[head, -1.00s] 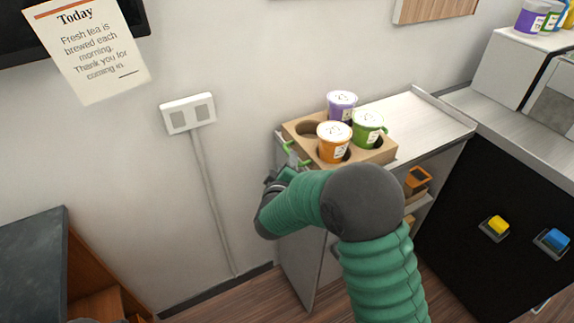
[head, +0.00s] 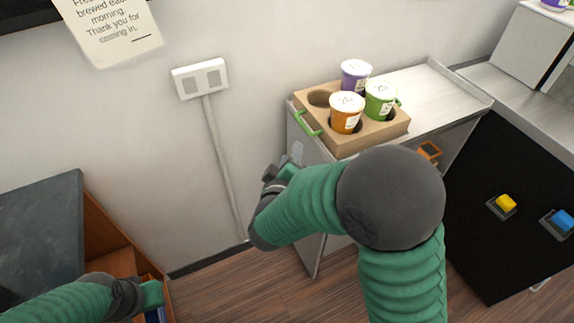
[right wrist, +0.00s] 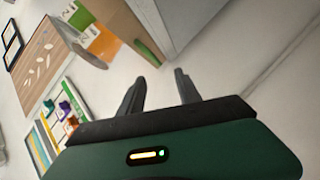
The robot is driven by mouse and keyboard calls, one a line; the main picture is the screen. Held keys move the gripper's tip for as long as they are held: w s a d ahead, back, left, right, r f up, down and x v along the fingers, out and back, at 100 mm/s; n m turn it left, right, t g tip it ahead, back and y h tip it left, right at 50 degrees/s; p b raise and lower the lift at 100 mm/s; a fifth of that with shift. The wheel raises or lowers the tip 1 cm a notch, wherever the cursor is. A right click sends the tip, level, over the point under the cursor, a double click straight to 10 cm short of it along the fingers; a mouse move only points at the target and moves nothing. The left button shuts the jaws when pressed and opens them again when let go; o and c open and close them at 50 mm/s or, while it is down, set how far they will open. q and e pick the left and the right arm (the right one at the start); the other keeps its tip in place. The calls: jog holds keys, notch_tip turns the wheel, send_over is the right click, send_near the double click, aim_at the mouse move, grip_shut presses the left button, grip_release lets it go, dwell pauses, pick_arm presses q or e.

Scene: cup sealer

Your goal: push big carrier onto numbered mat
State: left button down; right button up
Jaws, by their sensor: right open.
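The cardboard carrier (head: 372,136) sits on the left end of the metal countertop. It holds a purple cup (head: 355,75), an orange cup (head: 346,113) and a green cup (head: 381,100); one hole is empty. A green handle (head: 308,124) shows on its left side. My right gripper (head: 284,170) is below and left of the carrier, apart from it. In the right wrist view its fingers (right wrist: 160,82) are spread and empty, with the carrier (right wrist: 122,22) beyond them. My left gripper (head: 150,293) is at the lower left, its jaws unclear. I see no numbered mat.
The metal countertop (head: 435,88) is bare right of the carrier. A black-fronted cabinet (head: 475,210) with a yellow button (head: 505,202) and a blue button (head: 563,221) stands at right. A dark-topped cabinet (head: 40,230) is at left. The wall is behind.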

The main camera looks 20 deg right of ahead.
jog(key=v, duration=0.5)
dwell(0.3)
jog(key=a+f+m+g+y+p, duration=0.25)
jog(key=a+f+y, duration=0.2)
jog(key=y, duration=0.35)
jog(key=s+d+f+m+g, duration=0.1)
jog(key=s+d+g, duration=0.1)
jog(key=s, duration=0.3)
jog(key=s+d+f+g, duration=0.2)
jog(key=s+g, duration=0.1)
jog(key=s, duration=0.2)
jog(key=s+d+f+m+g+p, duration=0.1)
jog(key=s+d+f+g, duration=0.1)
jog(key=s, duration=0.3)
jog(key=shift+d+f+m+g, duration=0.15)
jog(key=shift+d+m+g, duration=0.1)
jog(key=shift+m+g, duration=0.15)
